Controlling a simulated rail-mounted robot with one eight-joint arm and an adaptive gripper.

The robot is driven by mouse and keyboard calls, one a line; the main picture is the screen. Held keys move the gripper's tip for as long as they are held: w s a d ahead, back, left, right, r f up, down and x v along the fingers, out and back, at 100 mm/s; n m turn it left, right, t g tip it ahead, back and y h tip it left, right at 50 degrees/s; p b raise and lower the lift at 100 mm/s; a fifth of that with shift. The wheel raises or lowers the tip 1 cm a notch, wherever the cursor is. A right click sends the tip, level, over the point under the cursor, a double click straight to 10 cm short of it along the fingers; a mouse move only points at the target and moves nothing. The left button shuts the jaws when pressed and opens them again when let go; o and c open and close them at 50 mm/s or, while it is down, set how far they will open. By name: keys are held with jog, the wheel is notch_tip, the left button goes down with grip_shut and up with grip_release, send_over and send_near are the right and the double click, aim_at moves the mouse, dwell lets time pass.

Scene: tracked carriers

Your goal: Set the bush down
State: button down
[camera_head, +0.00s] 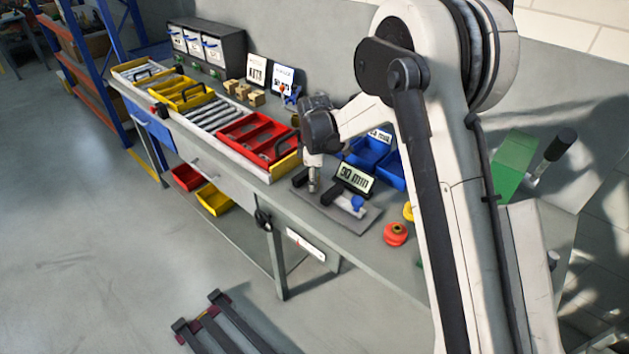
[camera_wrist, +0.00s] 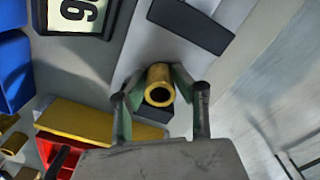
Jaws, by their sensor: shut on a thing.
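The bush (camera_wrist: 158,84) is a short brass-coloured hollow cylinder, its round open end facing the camera in the wrist view. My gripper (camera_wrist: 160,82) is shut on it, with a green-tipped finger on each side. In the head view my gripper (camera_head: 313,183) is low over the left end of the grey gauge plate (camera_head: 362,222), and the bush cannot be made out there. In the wrist view a dark block (camera_wrist: 190,25) lies beyond the bush, and another dark block (camera_wrist: 150,112) shows partly below it. I cannot tell whether the bush touches the plate or a block.
The digital display (camera_head: 354,178) stands close right of my gripper. Blue bins (camera_head: 368,152) are behind it. A red tray with a yellow end (camera_head: 255,140) sits to the left. A red knob-like part (camera_head: 395,234) is on the bench to the right. The bench's front edge is near.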

jog(key=shift+f, duration=0.2)
jog(key=c, duration=1.7)
grip_release()
jog(key=shift+o, duration=0.2)
jog(key=shift+r, duration=0.15)
